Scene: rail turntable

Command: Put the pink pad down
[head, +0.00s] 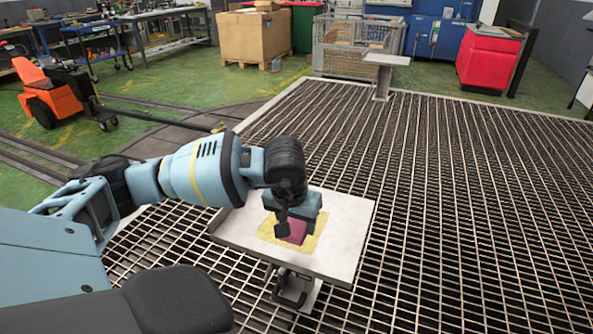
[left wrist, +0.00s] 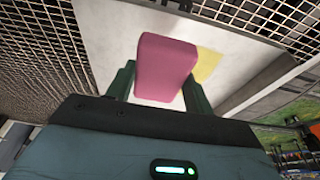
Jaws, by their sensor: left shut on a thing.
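The pink pad (head: 294,231) is held at the end of my left arm, over the small pale table (head: 342,238). My left gripper (head: 290,222) is shut on it. In the left wrist view the pink pad (left wrist: 165,68) sits between the two fingers of my left gripper (left wrist: 158,85), and the pale tabletop shows behind it. A yellow patch (head: 268,228) lies on the tabletop around and below the pad in the head view; part of it also shows beside the pad in the left wrist view (left wrist: 207,64). I cannot tell whether the pad touches the surface. My right gripper is not in view.
The table stands on a metal grating floor (head: 480,200). A second small pale table (head: 386,60) stands farther back. A wire cage (head: 345,45), a cardboard box (head: 250,37) and a red cabinet (head: 488,58) are at the back. The grating to the right is clear.

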